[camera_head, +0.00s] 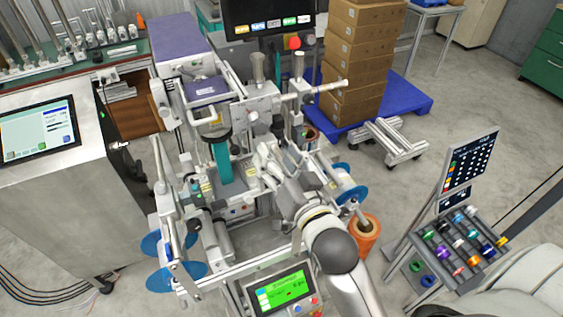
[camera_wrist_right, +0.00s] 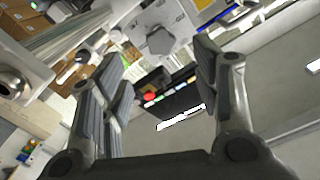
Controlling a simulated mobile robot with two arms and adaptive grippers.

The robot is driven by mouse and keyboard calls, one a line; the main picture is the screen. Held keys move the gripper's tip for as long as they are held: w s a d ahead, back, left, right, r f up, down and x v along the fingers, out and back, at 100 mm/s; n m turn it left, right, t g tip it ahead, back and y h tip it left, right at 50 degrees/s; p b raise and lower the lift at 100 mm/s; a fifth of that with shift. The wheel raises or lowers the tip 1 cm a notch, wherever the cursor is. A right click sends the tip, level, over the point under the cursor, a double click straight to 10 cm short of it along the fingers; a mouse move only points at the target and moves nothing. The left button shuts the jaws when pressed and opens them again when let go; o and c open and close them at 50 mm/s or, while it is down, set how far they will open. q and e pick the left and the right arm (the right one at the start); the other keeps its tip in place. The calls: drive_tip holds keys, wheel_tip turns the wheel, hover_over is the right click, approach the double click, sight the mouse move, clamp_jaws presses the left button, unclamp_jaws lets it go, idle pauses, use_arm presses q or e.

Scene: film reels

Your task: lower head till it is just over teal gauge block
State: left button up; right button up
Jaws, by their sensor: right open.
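A teal gauge block (camera_head: 222,163) stands upright in the middle of the machine. The machine's head (camera_head: 210,112), a pale housing with a dark round lower part, is directly above it in the head view. The dark part overlaps the block's top from this angle, so I cannot tell the gap. My right gripper (camera_head: 266,160) is to the right of the block, among the machine's parts, and its fingertips are hard to make out. In the right wrist view my right gripper (camera_wrist_right: 162,62) is open and empty, with a grey hexagonal knob (camera_wrist_right: 160,40) showing between its fingers.
Silver handles (camera_head: 328,87) stick out at the machine's upper right. A green-lit control panel (camera_head: 284,291) is at the front. Blue discs (camera_head: 352,195) and an orange roll (camera_head: 365,235) are at its right. Stacked boxes (camera_head: 358,60) stand behind. A rack of coloured reels (camera_head: 462,240) is farther right.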

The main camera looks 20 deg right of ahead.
drive_tip(key=shift+s, duration=0.8)
idle(0.7)
